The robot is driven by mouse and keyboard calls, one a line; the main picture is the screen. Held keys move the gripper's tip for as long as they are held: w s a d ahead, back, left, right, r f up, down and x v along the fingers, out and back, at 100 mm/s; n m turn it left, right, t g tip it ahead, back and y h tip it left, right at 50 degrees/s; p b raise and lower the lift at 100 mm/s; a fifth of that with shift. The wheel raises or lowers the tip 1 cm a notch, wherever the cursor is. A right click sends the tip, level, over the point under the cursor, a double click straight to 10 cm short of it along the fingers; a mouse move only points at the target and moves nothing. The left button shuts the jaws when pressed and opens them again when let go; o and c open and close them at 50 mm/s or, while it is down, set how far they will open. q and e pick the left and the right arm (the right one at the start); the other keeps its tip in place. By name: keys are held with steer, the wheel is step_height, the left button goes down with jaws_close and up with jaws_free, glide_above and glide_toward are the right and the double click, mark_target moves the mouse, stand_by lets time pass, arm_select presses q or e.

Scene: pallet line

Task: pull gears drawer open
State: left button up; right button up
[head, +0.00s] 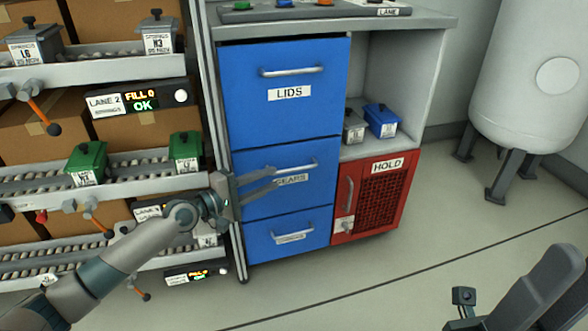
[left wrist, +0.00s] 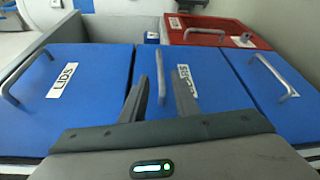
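The gears drawer (head: 322,184) is the middle blue drawer of the cabinet, and its front looks flush with the drawers above and below. Its bar handle (head: 297,165) is at the upper part of the front. My left gripper (head: 277,178) is in front of this drawer, its fingers partly covering the GEARS label. In the left wrist view the fingers (left wrist: 161,98) are apart, with the gears handle (left wrist: 160,72) showing between them. I cannot tell whether they touch it. Part of my right gripper (head: 545,290) shows at the lower right, away from the cabinet; its opening is unclear.
The lids drawer (head: 285,115) is above and another blue drawer (head: 287,250) below, both closed. A red HOLD cabinet (head: 350,225) stands right of the drawers. A roller rack with bins (head: 88,158) is close on the left. Floor in front is clear.

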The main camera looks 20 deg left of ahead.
mark_target(289, 171)
arm_select(q)
steer(key=b+x, duration=0.1)
steer(key=x, duration=0.8)
steer(key=shift+w+d+b, duration=0.15)
steer(key=shift+w+b, duration=0.15)
steer(key=shift+b, duration=0.1)
jaws_close()
